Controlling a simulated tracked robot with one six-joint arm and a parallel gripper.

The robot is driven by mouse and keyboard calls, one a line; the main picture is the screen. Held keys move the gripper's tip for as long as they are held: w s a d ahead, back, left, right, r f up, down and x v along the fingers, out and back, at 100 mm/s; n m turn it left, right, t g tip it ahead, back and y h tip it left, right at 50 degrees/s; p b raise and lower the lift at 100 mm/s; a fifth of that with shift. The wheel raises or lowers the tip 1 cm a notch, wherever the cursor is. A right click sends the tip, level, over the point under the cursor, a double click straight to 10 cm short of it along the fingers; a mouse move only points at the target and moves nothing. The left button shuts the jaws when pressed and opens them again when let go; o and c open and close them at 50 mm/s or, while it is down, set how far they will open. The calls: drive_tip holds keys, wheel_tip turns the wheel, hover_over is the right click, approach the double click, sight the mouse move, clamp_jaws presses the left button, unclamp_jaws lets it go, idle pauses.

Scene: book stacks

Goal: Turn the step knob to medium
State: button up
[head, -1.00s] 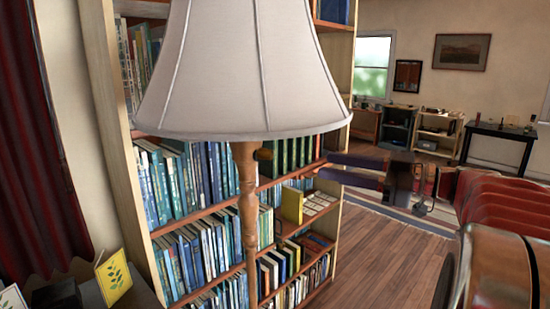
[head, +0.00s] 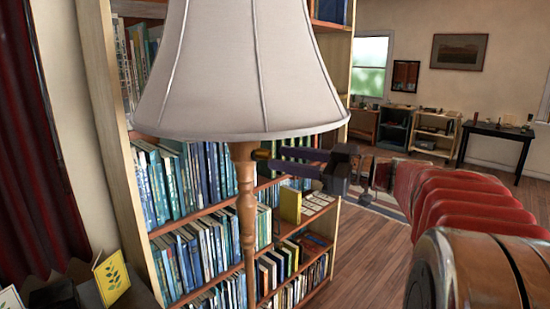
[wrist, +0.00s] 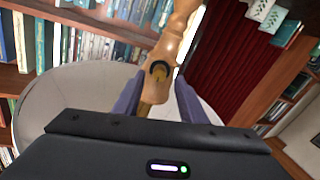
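A floor lamp stands in front of me, with a pale grey shade (head: 240,80) and a turned wooden post (head: 246,215). The small brass step knob (head: 261,154) sticks out from the right of the post, just under the shade. In the wrist view the knob (wrist: 159,72) shows nearly end-on, brass inside a dark ring. My gripper (head: 275,159) comes in from the right, its two dark purple fingers apart. In the wrist view the fingers (wrist: 157,88) stand either side of the knob without visible contact. The knob's setting is not readable.
A bookcase (head: 123,190) full of books stands close behind the lamp. A dark red curtain (head: 25,170) hangs at the left. A yellow card (head: 112,278) stands at bottom left. Wooden floor (head: 350,270) is open at the right.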

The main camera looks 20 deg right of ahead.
sight(270, 156)
drive_tip(key=shift+x, duration=1.5)
drive_tip(key=shift+c, duration=0.5)
drive_tip(key=shift+a, duration=0.1)
clamp_jaws()
